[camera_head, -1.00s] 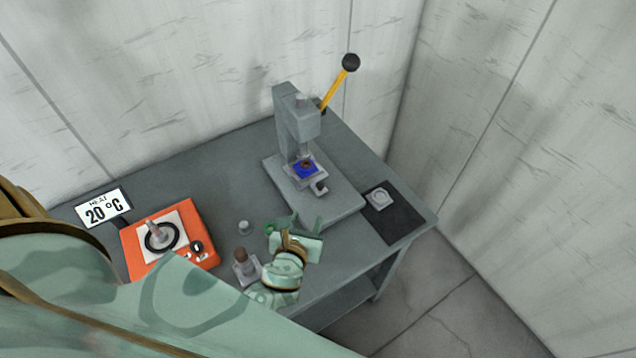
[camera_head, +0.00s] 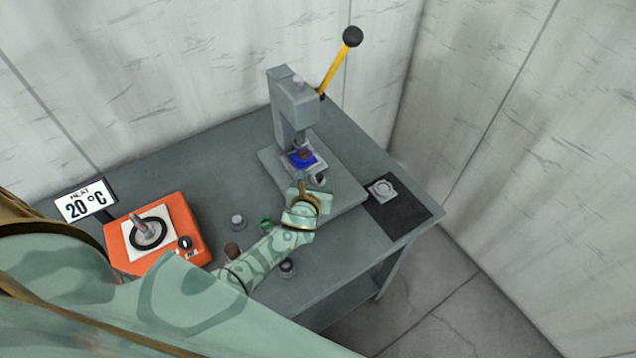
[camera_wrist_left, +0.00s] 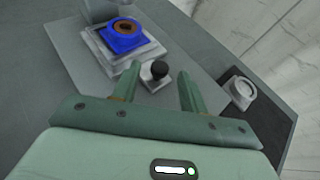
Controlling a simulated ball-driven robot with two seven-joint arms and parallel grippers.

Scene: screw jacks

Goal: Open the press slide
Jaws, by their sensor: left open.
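The grey press (camera_head: 292,108) stands at the back of the bench with its yellow lever (camera_head: 336,65) raised. Its slide (camera_wrist_left: 150,50) is a light plate under the ram and carries a blue holder (camera_wrist_left: 123,37) with a brown round piece (camera_wrist_left: 124,26) in it. The holder also shows in the head view (camera_head: 300,158). A small black knob (camera_wrist_left: 159,69) sits on the slide's front bracket. My left gripper (camera_wrist_left: 157,76) is open, with its fingertips on either side of the knob and a gap on each side. My right gripper is not in view.
An orange heater (camera_head: 190,240) with a 20 °C sign (camera_head: 86,201) is at the left. A dark mat (camera_head: 398,215) with a light round-topped block (camera_head: 381,190) lies at the right. A green ring (camera_head: 265,224) and small parts lie near my left arm. Walls close off the back and right.

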